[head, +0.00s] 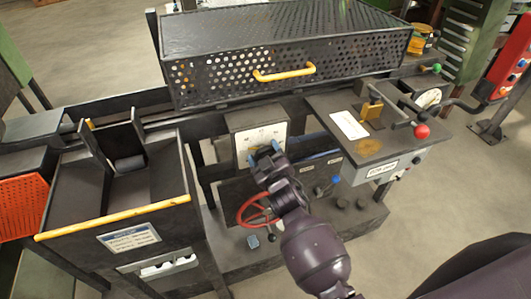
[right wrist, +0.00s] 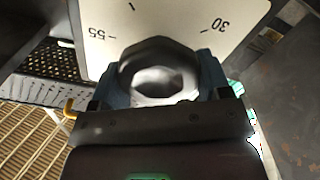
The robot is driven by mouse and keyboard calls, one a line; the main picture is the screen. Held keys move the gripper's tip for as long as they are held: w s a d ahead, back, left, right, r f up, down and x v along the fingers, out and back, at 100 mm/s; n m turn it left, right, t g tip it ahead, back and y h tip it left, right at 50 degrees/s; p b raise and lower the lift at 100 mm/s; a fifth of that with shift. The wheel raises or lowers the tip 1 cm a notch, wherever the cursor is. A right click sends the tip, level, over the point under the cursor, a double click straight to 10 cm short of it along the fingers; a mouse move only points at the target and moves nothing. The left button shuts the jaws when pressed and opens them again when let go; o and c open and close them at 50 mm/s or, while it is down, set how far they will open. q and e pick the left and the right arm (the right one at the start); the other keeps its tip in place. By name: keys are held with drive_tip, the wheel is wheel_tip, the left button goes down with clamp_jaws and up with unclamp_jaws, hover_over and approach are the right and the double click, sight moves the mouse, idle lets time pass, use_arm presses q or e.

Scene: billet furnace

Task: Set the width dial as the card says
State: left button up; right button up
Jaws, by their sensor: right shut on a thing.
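The width dial's white scale plate (head: 268,133) stands upright on a dark housing at the middle of the head view. In the right wrist view the plate (right wrist: 185,22) carries the numbers 55 and 30, partly cut off. My right gripper (head: 265,152) is at the lower part of the plate. Its blue fingers are shut on the dark round dial knob (right wrist: 160,72), one finger on each side. The pointer's setting cannot be read. A white card (head: 350,125) lies on the right bench; its writing is too small to read. My left gripper is out of view.
A perforated guard with a yellow handle (head: 285,73) stands behind the dial. A red handwheel (head: 252,211) is below, close to my right arm. A red-knobbed lever (head: 421,131) stands on the right bench. A yellow-edged trough (head: 120,218) is at left.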

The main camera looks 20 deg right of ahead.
drive_tip(key=shift+a+n, duration=0.1)
drive_tip(key=shift+n, duration=1.4)
drive_tip(key=o, duration=0.9)
drive_tip(key=s, duration=1)
drive_tip(key=shift+s+d, duration=0.2)
drive_tip(key=shift+s, duration=0.2)
